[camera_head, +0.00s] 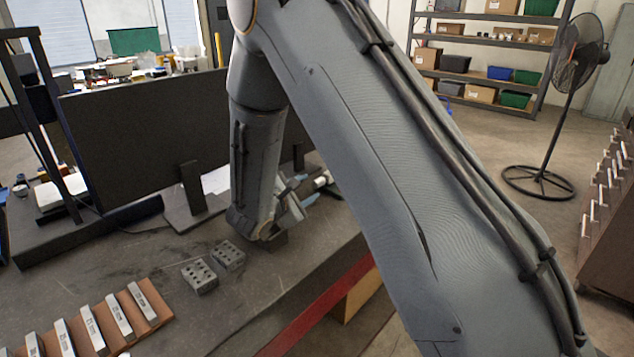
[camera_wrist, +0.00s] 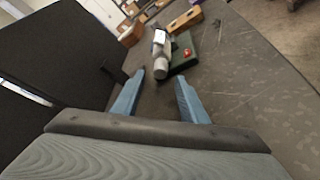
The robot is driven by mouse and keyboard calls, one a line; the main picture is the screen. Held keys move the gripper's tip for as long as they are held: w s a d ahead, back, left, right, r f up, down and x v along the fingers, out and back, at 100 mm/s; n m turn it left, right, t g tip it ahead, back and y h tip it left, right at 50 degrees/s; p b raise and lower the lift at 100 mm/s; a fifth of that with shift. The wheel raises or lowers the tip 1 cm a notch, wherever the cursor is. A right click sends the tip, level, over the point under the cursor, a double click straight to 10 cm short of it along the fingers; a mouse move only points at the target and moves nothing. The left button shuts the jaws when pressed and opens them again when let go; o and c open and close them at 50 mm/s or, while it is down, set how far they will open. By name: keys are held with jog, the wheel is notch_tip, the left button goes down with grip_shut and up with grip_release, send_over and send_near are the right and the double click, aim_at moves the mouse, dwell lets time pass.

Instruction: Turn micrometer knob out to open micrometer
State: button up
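The micrometer shows in the wrist view, with its grey knob (camera_wrist: 160,68) toward me and a white part behind it. It rests on or beside a dark green base with a red spot (camera_wrist: 187,53); the exact contact is unclear. My gripper (camera_wrist: 160,76) is open and empty, its two blue fingers spread on either side of the line to the knob. The knob appears ahead of the fingertips, apart from them. In the head view my gripper (camera_head: 303,190) is low over the bench, and a small white and dark piece, probably the micrometer, shows just beyond it, mostly hidden.
Two grey hole blocks (camera_head: 199,276) (camera_head: 229,255) sit on the bench left of my gripper. A brown rack with several metal pieces (camera_head: 112,318) is at front left. A dark monitor (camera_head: 150,130) stands behind. A wooden block (camera_wrist: 185,20) lies beyond the green base.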

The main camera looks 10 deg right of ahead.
aim_at(313, 183)
jog(key=p+x, duration=0.2)
jog(key=x, duration=0.4)
jog(key=shift+w+d+f, duration=0.1)
jog(key=shift+w+d, duration=0.2)
jog(key=shift+c, duration=0.4)
grip_shut()
jog(key=n+g+b, duration=0.1)
jog(key=n+g, duration=0.1)
jog(key=n, duration=0.2)
jog(key=shift+g+h+b, duration=0.3)
jog(key=shift+h+b, duration=0.05)
jog(key=shift+h, duration=0.05)
jog(key=n+g, duration=0.1)
jog(key=n, duration=0.1)
jog(key=n+g+h+b, duration=0.1)
jog(key=shift+w+a+n+h, duration=0.1)
jog(key=shift+n+h, duration=0.2)
jog(key=shift+n, duration=0.1)
jog(key=n+g+h+b, duration=0.1)
jog(key=n, duration=0.1)
jog(key=n+g+b, duration=0.1)
jog(key=shift+f+n+h, duration=0.1)
jog(key=shift+n+h, duration=0.3)
jog(key=n+g+h+b, duration=0.1)
jog(key=n+b, duration=0.1)
jog(key=n, duration=0.1)
jog(key=shift+n+h, duration=0.3)
jog(key=shift+h, duration=0.1)
